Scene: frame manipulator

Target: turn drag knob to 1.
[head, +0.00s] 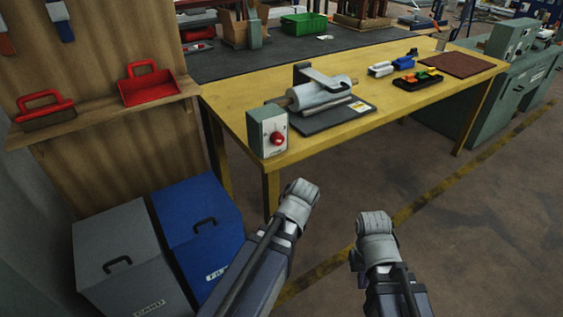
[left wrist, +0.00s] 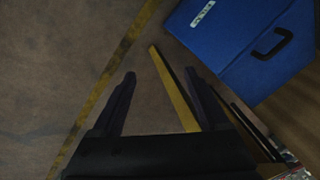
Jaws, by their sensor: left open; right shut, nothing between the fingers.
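The drag knob (head: 278,139) is a red knob on the front of a grey-green box (head: 266,131). The box stands at the near left corner of the yellow table, beside a roll of film (head: 322,93) on a dark base. Small markings show around the knob, too small to read. My left gripper (head: 300,196) is in front of the table, nearer to me than the knob and apart from it. In the left wrist view its two dark fingers (left wrist: 161,75) are spread, with nothing between them. My right gripper (head: 374,222) is further right over the floor, shut and empty.
The yellow table (head: 420,103) also carries colored blocks on a black tray (head: 417,79) and a brown mat (head: 457,64). A blue bin (head: 203,235) and a grey bin (head: 125,255) stand at the left below a wooden shelf (head: 95,112). The floor ahead is clear.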

